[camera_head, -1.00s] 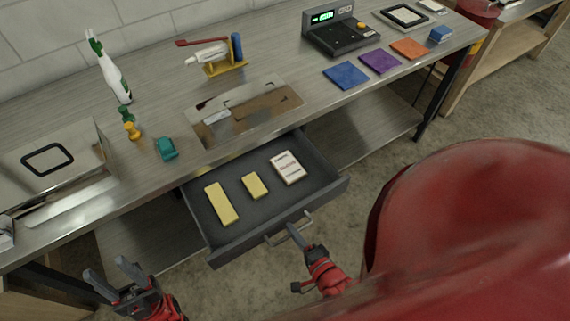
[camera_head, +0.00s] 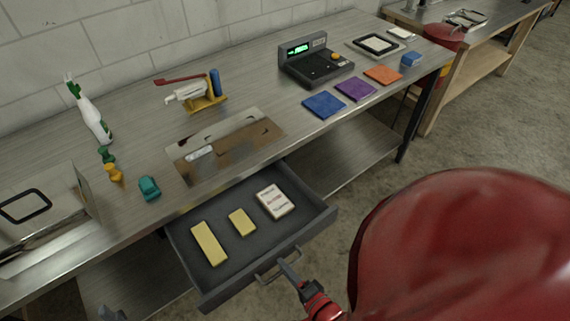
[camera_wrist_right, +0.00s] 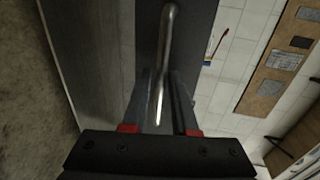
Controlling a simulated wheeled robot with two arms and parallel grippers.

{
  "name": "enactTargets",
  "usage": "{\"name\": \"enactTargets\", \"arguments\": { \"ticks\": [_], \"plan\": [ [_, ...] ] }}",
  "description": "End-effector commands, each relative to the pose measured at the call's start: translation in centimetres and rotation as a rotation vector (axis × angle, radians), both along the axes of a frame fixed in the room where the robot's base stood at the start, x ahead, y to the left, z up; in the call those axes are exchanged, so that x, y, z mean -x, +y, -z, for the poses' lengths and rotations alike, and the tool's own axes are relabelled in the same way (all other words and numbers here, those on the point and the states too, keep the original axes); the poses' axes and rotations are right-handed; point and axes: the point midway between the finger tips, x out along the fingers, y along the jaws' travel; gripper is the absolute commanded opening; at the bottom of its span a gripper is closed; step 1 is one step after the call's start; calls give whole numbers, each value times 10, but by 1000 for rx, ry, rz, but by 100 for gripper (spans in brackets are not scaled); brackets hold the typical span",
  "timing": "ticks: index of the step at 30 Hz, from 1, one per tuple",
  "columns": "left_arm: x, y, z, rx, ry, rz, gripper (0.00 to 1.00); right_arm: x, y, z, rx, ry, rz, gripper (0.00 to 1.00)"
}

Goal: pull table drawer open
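The table drawer (camera_head: 318,223) stands well out from under the steel workbench, with its inside in plain view. Two yellow blocks (camera_head: 208,243) and a white labelled pack (camera_head: 273,201) lie in it. Its metal bar handle (camera_head: 266,279) is on the front face and shows large in the right wrist view (camera_wrist_right: 170,35). My right gripper (camera_head: 284,266) is at the handle. In the wrist view its fingers (camera_wrist_right: 163,105) are close together on both sides of the bar. My left gripper (camera_head: 110,314) shows only as a small dark part at the bottom left edge.
The workbench top (camera_head: 240,135) carries a spray bottle (camera_head: 92,112), a scale (camera_head: 315,62), coloured square pads (camera_head: 355,89) and a flat metal-and-brown panel (camera_head: 225,145). My red body fills the lower right. Concrete floor (camera_head: 480,130) is open to the right of the bench.

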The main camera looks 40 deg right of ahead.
Motion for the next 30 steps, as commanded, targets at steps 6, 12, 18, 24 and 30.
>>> {"name": "enactTargets", "arguments": {
  "ticks": [6, 12, 18, 24, 30],
  "plan": [
    [0, 0, 5, 0, 0, 0, 50, 29, 0, -5, -1, 2, 0, 27],
    [0, 0, 4, 0, 0, 0, 50, 81, -2, -14, 0, 9, -2, 27],
    [0, 0, -3, 0, 0, 0, 50, 128, -6, -29, 2, 5, 5, 27],
    [0, 0, -19, 0, 0, 0, 50, 157, -9, -37, 5, 1, 9, 27],
    [0, 0, -23, 0, 0, 0, 50, 168, -6, -35, 0, 2, 1, 27]
  ]
}}
